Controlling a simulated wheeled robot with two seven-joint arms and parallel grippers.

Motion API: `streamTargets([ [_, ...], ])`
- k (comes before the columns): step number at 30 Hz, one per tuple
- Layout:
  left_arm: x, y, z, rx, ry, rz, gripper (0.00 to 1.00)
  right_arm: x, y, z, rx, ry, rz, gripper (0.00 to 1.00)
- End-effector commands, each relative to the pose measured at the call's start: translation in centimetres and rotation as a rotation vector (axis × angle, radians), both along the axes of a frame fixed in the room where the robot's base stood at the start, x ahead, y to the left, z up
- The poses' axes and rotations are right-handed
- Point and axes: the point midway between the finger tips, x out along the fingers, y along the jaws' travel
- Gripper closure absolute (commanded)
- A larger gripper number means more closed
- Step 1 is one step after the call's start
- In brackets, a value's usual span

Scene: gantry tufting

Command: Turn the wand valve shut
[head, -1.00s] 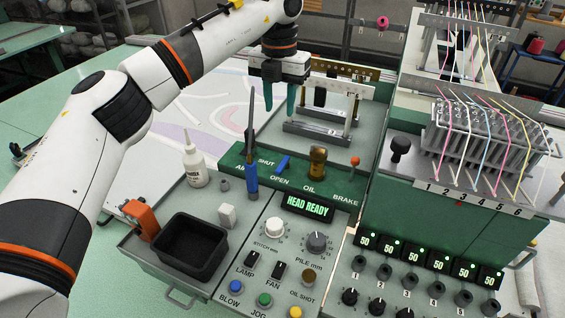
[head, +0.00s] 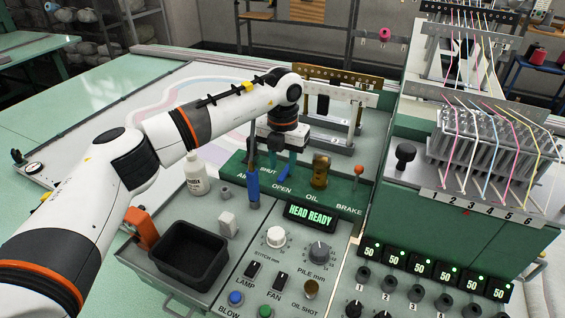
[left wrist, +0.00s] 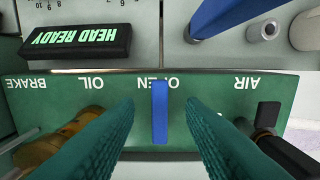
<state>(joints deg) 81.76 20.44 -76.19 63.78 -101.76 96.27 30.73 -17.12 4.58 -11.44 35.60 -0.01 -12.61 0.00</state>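The wand valve is a blue lever (left wrist: 160,128) on the green panel, between the SHUT and OPEN labels. Its near end points at the word OPEN. In the head view the lever (head: 284,172) is partly hidden by my left gripper (head: 282,158). The left gripper's teal fingers (left wrist: 160,102) are open, one on each side of the lever in the left wrist view, with gaps between. I cannot tell how high the fingertips are above the panel. A wand with a blue handle (head: 253,188) stands upright left of the valve. My right gripper is not in view.
An amber oil knob (head: 320,170) and a red-tipped brake lever (head: 358,175) stand right of the valve. A white bottle (head: 195,175) and black tray (head: 187,252) are on the left. The HEAD READY display (head: 310,217) is in front.

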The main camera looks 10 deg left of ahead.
Motion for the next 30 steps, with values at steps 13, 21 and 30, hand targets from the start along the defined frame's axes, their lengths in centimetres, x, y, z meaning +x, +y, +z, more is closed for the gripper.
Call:
streamTargets([
  [13, 0.0, 0.0, -2.5, 0.001, -0.001, -0.001, 0.64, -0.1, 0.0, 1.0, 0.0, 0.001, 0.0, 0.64],
  [21, 0.0, 0.0, -2.5, 0.001, -0.001, 0.0, 0.91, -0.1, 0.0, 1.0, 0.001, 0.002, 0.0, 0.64],
  [30, 0.0, 0.0, -2.5, 0.0, -0.001, -0.011, 1.0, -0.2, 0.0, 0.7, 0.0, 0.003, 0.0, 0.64],
])
